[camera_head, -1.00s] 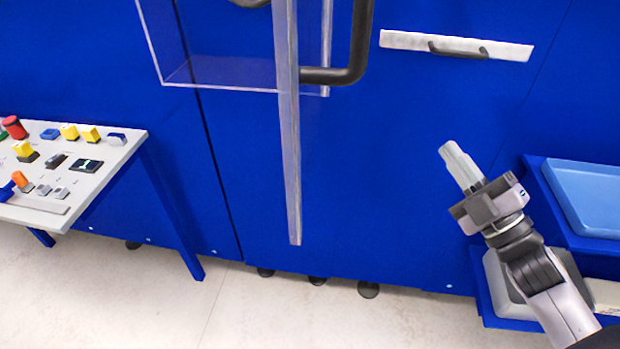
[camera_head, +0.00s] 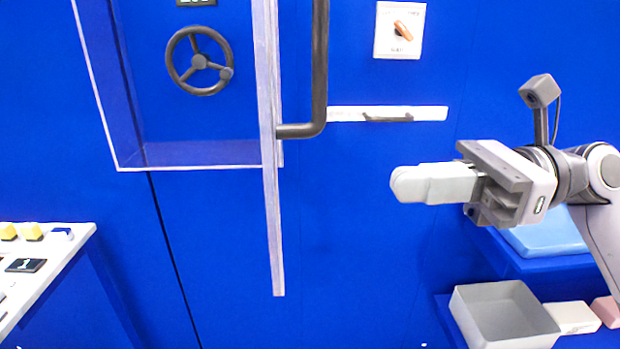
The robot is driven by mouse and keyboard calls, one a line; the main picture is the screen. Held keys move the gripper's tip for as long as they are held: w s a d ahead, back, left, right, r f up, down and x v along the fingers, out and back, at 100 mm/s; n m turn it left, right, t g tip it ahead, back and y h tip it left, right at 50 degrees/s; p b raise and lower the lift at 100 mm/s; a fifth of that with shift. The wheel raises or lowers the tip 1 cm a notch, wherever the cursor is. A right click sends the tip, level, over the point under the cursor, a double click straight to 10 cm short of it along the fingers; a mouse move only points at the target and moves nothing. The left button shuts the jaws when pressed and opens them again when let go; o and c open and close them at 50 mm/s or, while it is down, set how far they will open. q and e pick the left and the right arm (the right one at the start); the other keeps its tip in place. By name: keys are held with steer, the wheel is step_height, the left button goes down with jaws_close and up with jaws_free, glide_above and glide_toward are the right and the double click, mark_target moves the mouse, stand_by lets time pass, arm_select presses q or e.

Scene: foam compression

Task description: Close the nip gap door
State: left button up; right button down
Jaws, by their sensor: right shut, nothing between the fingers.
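The nip gap door (camera_head: 272,210) is a clear panel seen nearly edge-on, standing out from the blue machine front. A dark bar handle (camera_head: 319,70) is fixed to its right side. Left of the panel is a clear-edged opening or box (camera_head: 190,167) with a dark handwheel (camera_head: 199,61) behind it. My right gripper (camera_head: 398,185) is shut and empty, pointing left, to the right of the door and below the handle's lower end, apart from both. My left gripper is not in view.
A white strip with a dark pull (camera_head: 388,116) and a rotary switch (camera_head: 400,30) are on the blue front. A control desk (camera_head: 50,262) stands at lower left. Blue shelves at lower right hold a grey bin (camera_head: 505,318) and a light blue tray (camera_head: 545,238).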

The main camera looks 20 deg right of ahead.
steer(key=p, duration=0.4)
glide_toward(275, 191)
steer(key=w+x, duration=0.1)
steer(key=x, duration=0.4)
steer(key=shift+a+f, duration=0.15)
steer(key=shift+a, duration=0.7)
steer(key=shift+a, duration=0.1)
